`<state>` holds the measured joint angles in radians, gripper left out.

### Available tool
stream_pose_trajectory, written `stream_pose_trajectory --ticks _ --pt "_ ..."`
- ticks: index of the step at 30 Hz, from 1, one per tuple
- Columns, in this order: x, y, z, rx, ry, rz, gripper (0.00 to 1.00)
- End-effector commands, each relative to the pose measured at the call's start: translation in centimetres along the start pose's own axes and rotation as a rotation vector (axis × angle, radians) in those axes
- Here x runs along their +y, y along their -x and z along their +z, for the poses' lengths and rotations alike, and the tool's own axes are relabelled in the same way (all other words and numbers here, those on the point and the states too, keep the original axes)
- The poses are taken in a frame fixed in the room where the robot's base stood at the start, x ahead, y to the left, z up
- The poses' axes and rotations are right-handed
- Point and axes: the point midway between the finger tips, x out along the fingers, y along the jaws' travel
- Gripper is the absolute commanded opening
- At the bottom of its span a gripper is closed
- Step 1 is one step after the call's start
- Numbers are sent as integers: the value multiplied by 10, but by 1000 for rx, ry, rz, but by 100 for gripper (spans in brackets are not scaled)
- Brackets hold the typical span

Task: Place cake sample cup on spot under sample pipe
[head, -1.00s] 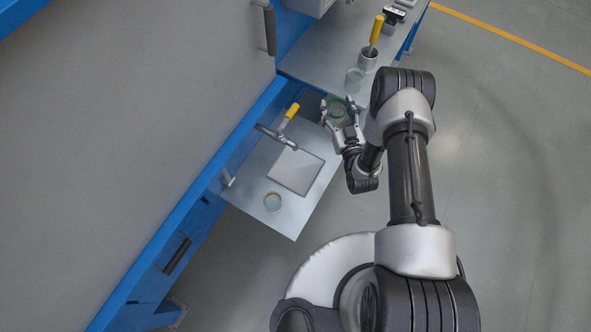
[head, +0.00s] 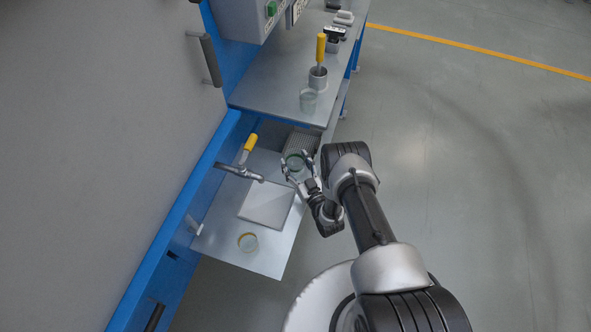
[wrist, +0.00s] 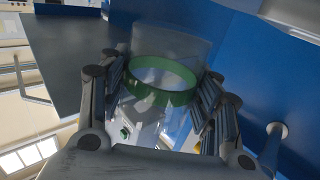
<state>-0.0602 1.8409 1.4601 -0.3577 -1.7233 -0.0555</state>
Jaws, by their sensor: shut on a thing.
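My gripper (head: 299,172) is shut on a clear cup with a green band (head: 295,161). In the wrist view the cup (wrist: 163,75) sits between the two fingers, its green band facing the camera. In the head view the cup is above the far right part of the lower shelf. The sample pipe (head: 240,172), a grey spout with a yellow-handled valve (head: 250,142), reaches out over the shelf, left of my gripper. A pale square plate (head: 266,206) lies on the shelf just below the pipe's end in the picture; no cup stands on it.
A ribbed grey grate (head: 303,143) lies behind my gripper.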

Motion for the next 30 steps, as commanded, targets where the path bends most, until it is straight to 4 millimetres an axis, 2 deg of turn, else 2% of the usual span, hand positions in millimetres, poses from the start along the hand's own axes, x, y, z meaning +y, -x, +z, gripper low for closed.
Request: stream_pose_trajectory --ticks 3,6,18,19,27,30 --pt "0 1 24 -2 0 0 34" --pt "0 1 35 -1 0 0 34" --pt "0 1 38 -1 0 0 34" --pt "0 1 37 -1 0 0 60" --pt "0 1 37 -1 0 0 78" --pt "0 1 37 -1 0 0 78"
